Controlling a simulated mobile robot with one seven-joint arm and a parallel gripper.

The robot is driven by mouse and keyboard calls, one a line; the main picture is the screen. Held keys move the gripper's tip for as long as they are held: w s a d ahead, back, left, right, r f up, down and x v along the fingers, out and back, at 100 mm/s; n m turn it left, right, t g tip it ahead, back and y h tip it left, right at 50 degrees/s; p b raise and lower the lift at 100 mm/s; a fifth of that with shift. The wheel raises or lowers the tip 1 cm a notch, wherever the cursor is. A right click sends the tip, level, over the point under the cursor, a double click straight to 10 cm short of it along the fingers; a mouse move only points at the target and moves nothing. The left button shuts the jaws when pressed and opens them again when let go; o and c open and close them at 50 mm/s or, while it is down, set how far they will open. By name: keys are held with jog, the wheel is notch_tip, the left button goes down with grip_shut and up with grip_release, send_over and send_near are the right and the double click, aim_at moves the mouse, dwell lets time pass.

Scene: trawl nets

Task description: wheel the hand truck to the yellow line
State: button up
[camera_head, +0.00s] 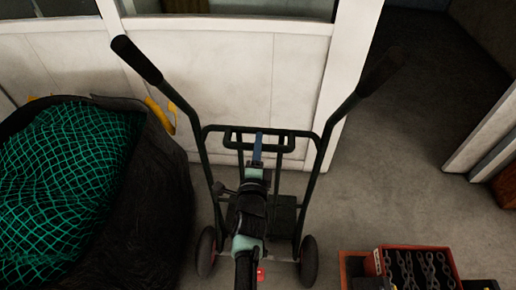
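The hand truck (325,138) stands upright in the middle of the view, with dark tubular sides, two raised handles and a wheel at each lower side. My arm comes up from the bottom edge in front of it and hides part of its lower middle. My gripper (257,140) is at the small crossbar loop near the middle of the frame. Its fingers are too small and overlapped to tell whether they close on the bar. No yellow line on the floor shows in this view.
A black bag (158,215) of green netting (70,180) stands close at left, with yellow pieces (160,115) beside it. A red crate (375,262) of chains is at lower right. A white panelled wall (230,70) is behind. Grey floor (400,190) is open to the right, towards a doorway.

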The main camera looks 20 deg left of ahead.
grip_shut()
jog(key=shift+f, duration=0.1)
jog(key=shift+s+f, duration=0.1)
dwell(0.7)
